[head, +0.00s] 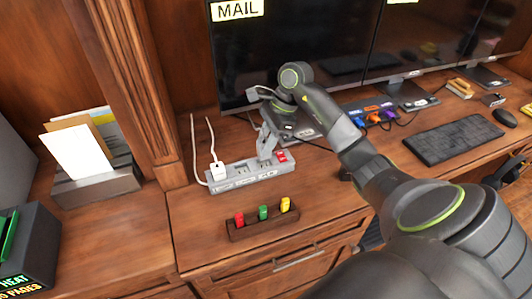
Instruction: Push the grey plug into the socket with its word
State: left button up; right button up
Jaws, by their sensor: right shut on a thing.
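The grey power strip (226,184) lies on the wooden desk below the left monitor. A white plug (217,171) stands in its left end, and a red switch (281,156) is at its right end. My right gripper (266,152) points down over the right part of the strip, just left of the red switch. It is shut on the grey plug, which is mostly hidden by the fingers. I cannot tell whether the plug touches the strip. The small words along the strip's front are too small to read. My left gripper is out of view.
A wooden holder (262,228) with red, green and yellow pieces stands in front of the strip. A monitor (300,50) labelled MAIL rises behind. A white cord (194,150) runs at the left. A keyboard (456,139) lies right. A paper holder (95,186) stands left.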

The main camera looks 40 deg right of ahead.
notch_tip(320, 180, down, 4)
jog(key=shift+r, duration=0.1)
jog(key=shift+f, duration=0.35)
jog(key=o, duration=1)
jog(key=shift+r, duration=0.1)
jog(key=shift+c, duration=0.2)
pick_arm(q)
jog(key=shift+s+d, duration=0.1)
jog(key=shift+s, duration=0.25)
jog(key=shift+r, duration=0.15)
pick_arm(e)
jog(key=shift+r, duration=0.1)
jog(key=shift+r+p, duration=0.2)
jog(key=shift+p, duration=0.15)
pick_arm(q)
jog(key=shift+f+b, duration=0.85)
jog(key=shift+b, duration=0.25)
pick_arm(e)
jog(key=v, duration=1.1)
jog(key=shift+r, duration=0.3)
